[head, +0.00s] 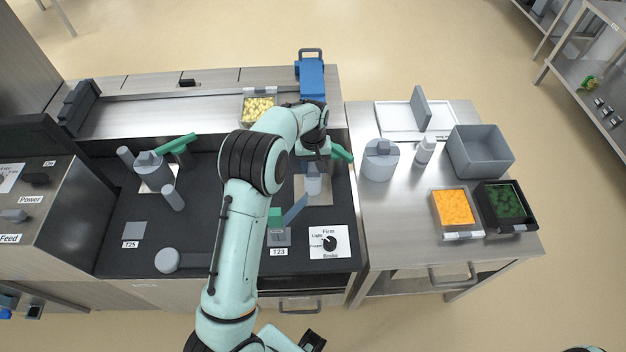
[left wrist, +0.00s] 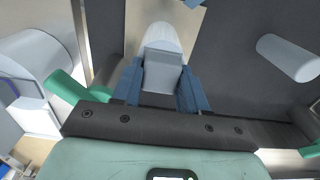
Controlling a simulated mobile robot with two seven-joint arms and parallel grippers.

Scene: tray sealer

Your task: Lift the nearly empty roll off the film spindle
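The nearly empty roll (head: 313,186) is a slim pale cylinder standing on the right-hand station of the dark machine deck; the spindle inside it is hidden. My left gripper (head: 315,164) is directly over it, and my wrist covers the fingers in the head view. In the left wrist view the two blue-grey fingers of my left gripper (left wrist: 161,82) lie flush on both sides of the roll's grey upper part (left wrist: 162,72). They look shut on it, and I see no lift off its place.
A green lever (head: 342,152) is close beside my left gripper. A fuller roll (head: 380,160) stands on the steel table to the right, near a white bottle (head: 425,150) and a grey bin (head: 480,152). Another roll (head: 152,172) stands on the left station.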

